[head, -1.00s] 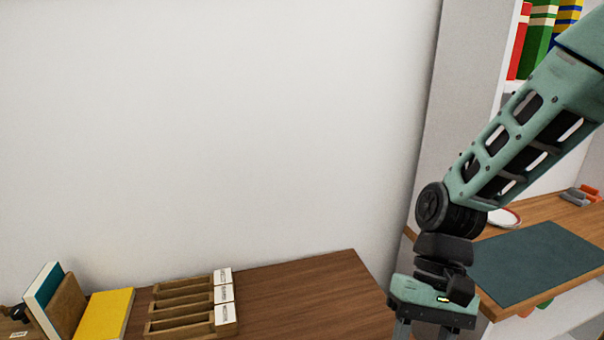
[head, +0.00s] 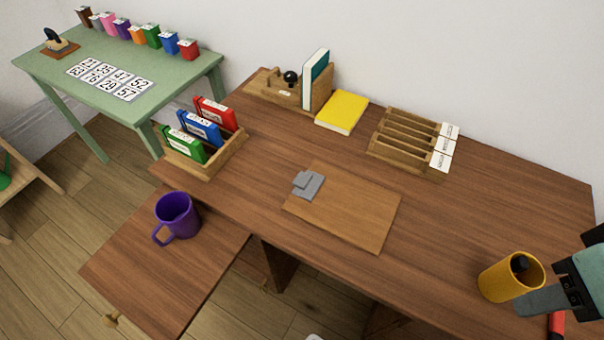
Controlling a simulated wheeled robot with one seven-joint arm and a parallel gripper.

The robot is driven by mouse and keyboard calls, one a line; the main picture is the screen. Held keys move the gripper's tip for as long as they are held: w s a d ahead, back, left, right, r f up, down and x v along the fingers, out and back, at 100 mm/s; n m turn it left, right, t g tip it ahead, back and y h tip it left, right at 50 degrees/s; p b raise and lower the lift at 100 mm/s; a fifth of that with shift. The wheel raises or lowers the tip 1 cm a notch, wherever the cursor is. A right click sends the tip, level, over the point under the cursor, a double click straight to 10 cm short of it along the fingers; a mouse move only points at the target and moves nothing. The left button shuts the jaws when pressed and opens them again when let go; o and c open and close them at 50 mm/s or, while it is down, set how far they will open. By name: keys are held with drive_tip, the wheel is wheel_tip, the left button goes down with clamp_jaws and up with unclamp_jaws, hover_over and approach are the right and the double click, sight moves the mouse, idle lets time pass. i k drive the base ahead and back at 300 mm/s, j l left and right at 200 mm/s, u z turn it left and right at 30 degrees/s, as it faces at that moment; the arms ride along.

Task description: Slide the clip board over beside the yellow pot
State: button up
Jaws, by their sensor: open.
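The clip board (head: 355,208) lies flat near the middle of the brown desk, its grey metal clip (head: 307,185) at its left end. The yellow pot (head: 498,281) stands upright on the desk at the lower right, well apart from the clip board, with something dark inside it. My gripper (head: 535,303) is at the right edge of the head view, close beside the yellow pot and far from the clip board. One grey finger shows in front of the pot. The rest of the gripper is partly cut off by the frame. It is open, and I see nothing held.
A slotted wooden rack (head: 408,143) with white cards, a yellow book (head: 342,112) and a bookend (head: 285,88) line the back. A wooden box (head: 217,158) of coloured cases stands left. The desk between clip board and pot is clear.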

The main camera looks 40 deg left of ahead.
sight(361, 213)
drive_tip(key=j+u, duration=0.75)
drive_tip(key=u, duration=0.4)
drive_tip(key=j+u, duration=0.1)
drive_tip(key=u, duration=0.65)
drive_tip(key=i+u, duration=0.1)
drive_tip(key=u, duration=0.3)
